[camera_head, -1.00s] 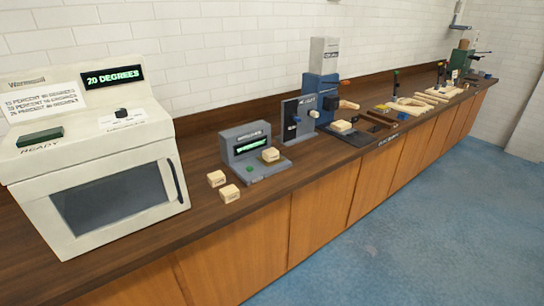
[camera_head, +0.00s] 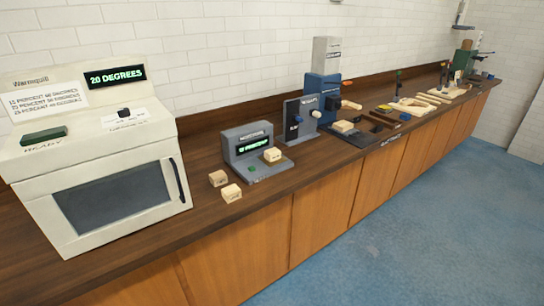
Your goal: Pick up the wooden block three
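Neither of my grippers is in view. Two small wooden blocks rest on the counter between the white oven and the grey meter: a rear block (camera_head: 218,178) with a brownish front face, and a paler front block (camera_head: 231,193) nearer the counter edge. Another pale block (camera_head: 272,155) sits on the grey meter (camera_head: 247,142), below its lit green display. A further pale block (camera_head: 343,126) lies at the base of the blue machine. Markings on the blocks are too small to read, so I cannot tell which is block three.
The white oven (camera_head: 110,190) stands at the left with its door shut and its display reading 20 degrees. A grey upright panel (camera_head: 300,119) and a blue machine (camera_head: 322,92) stand beyond the meter. Curved wooden pieces (camera_head: 410,106) lie farther along. The blue floor (camera_head: 400,230) is clear.

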